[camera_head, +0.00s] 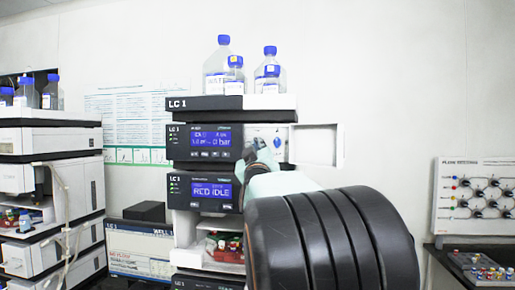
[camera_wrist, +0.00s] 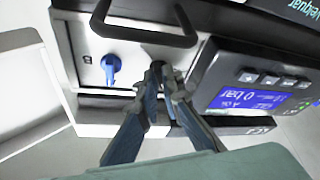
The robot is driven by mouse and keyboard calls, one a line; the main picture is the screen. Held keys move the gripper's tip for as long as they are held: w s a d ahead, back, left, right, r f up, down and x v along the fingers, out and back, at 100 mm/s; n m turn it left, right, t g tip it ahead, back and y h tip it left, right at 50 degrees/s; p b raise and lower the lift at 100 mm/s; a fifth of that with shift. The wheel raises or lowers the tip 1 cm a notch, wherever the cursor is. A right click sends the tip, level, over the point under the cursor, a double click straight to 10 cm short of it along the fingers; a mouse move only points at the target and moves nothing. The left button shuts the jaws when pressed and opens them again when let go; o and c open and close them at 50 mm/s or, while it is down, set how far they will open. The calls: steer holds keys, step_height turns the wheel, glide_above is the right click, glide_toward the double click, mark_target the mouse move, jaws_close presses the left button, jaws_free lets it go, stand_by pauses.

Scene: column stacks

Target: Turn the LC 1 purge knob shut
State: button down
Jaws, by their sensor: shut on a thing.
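The LC 1 pump module (camera_head: 208,141) has a lit blue display reading in bar, which also shows in the wrist view (camera_wrist: 247,99). Beside it is a pale panel (camera_wrist: 88,45) with a blue knob (camera_wrist: 111,67) standing out from it. My gripper (camera_wrist: 163,76) is at this panel, between the blue knob and the display, apart from the blue knob. Its fingers are closed on a small dark knob, apparently the purge knob, mostly hidden between the fingertips. In the head view my gripper (camera_head: 262,152) and arm hide part of the panel.
A white door (camera_head: 316,145) stands open right of the panel. A dark handle-like bar (camera_wrist: 145,32) crosses near the fingers. Capped bottles (camera_head: 217,68) stand on top of the stack. Another stack (camera_head: 50,160) stands left, and a fittings board (camera_head: 475,195) is at the far right.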

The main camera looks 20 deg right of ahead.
steer(key=m+h+b, duration=0.1)
steer(key=m, duration=0.1)
steer(key=shift+a+f+m+b, duration=0.1)
steer(key=shift+f+m+b, duration=0.05)
steer(key=shift+m+b, duration=0.2)
steer(key=shift+w+a+m+g+h+b, duration=0.15)
steer(key=shift+m+g+h, duration=0.25)
steer(key=shift+m+h, duration=0.65)
steer(key=shift+d+m+g+h+b, duration=0.1)
steer(key=shift+m+g+h+b, duration=0.25)
steer(key=shift+m, duration=1.15)
steer(key=shift+r, duration=0.2)
steer(key=c, duration=2.1)
jaws_free()
steer(key=shift+a+f, duration=0.1)
steer(key=v, duration=1.2)
